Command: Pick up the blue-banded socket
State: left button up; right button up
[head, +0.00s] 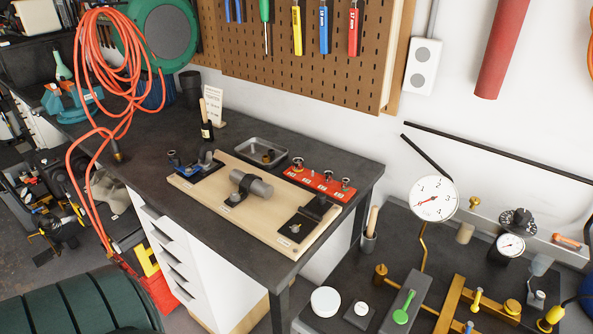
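A red socket holder (318,183) lies along the back right of the dark workbench. Small metal sockets stand on it: one at its left end (298,164), one near the middle (328,176) and one toward the right end (346,184). They are too small for me to tell which one carries a blue band. Neither my left nor my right gripper is in view, and nothing in the picture is being held.
A pale wooden board (215,206) in front of the holder carries a grey cylinder (256,186) and dark fixtures. A metal tray (262,151) is left of the holder. A pressure gauge (434,199) stands on the right-hand bench.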

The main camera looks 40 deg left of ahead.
aim_at(172, 154)
jog(key=u, duration=2.15)
